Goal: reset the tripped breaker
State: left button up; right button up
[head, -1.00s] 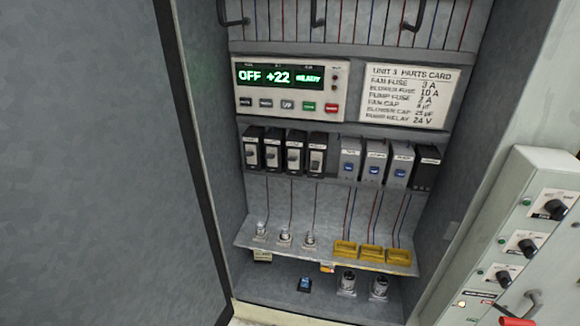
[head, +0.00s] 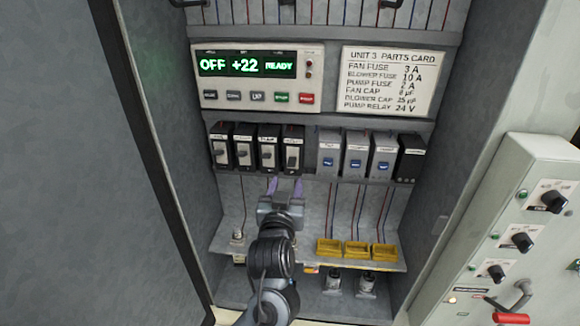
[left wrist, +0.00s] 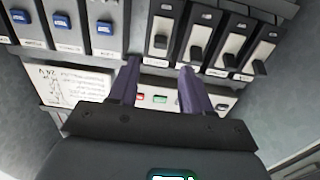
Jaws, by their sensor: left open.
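A row of black breakers with white faces and dark toggles sits on the upper shelf of the cabinet. The rightmost breaker (head: 292,152) has its toggle lower than its neighbours'; in the upside-down left wrist view this breaker (left wrist: 162,35) is the leftmost black one. The breaker beside it (head: 267,150) also shows in the wrist view (left wrist: 197,48). My left gripper (head: 285,184) is open and empty, just below these two breakers. In the wrist view its purple fingertips (left wrist: 159,66) straddle the rightmost breaker's column, apparently without touching it. My right gripper is out of view.
Grey relays (head: 357,155) with blue parts stand right of the breakers. A display panel (head: 258,78) above reads OFF +22 READY, beside a parts card (head: 388,80). Yellow trays (head: 357,250) sit on the lower shelf. A switch box (head: 510,230) with a red handle stands at right.

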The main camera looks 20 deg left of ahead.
aim_at(291, 166)
pick_arm(q)
jog(key=p+x, duration=0.2)
jog(key=x, duration=0.6)
jog(key=shift+w+a, duration=0.1)
jog(key=shift+w, duration=0.25)
